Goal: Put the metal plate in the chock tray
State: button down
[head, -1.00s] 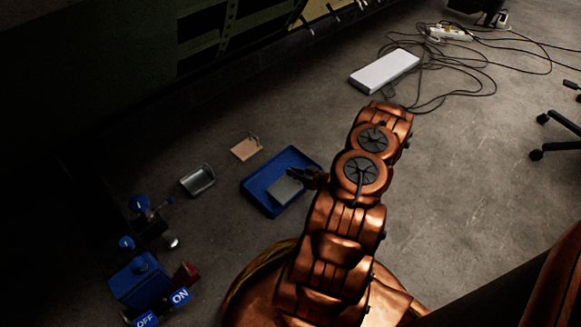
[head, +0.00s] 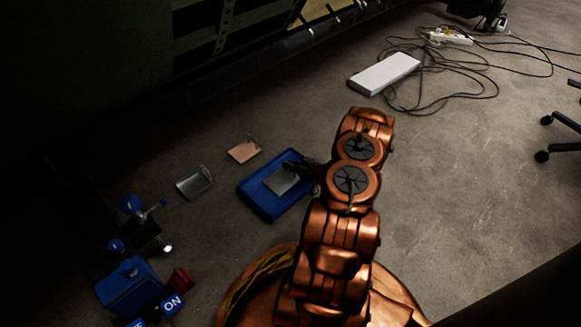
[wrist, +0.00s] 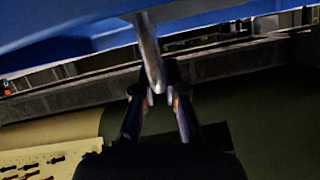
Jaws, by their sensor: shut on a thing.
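The metal plate (head: 281,182) is a small flat grey piece. In the head view it appears within the outline of the blue chock tray (head: 262,206); I cannot tell whether it touches the tray floor. My gripper (head: 298,166) is at the tray's upper right edge, shut on the plate. In the wrist view my gripper (wrist: 160,90) closes on the plate's thin edge (wrist: 149,48), and the blue tray (wrist: 60,28) fills the top. My arm hides part of the floor to the tray's right.
A grey metal pan (head: 194,183) and a tan plate (head: 243,149) lie left of the tray. Blue equipment with an ON label (head: 172,304) stands at lower left. A white slab (head: 384,74) and loose cables (head: 450,85) lie farther off. Floor on the right is mostly clear.

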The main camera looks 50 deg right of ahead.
jog(key=shift+r, duration=0.1)
jog(key=c, duration=1.2)
grip_release()
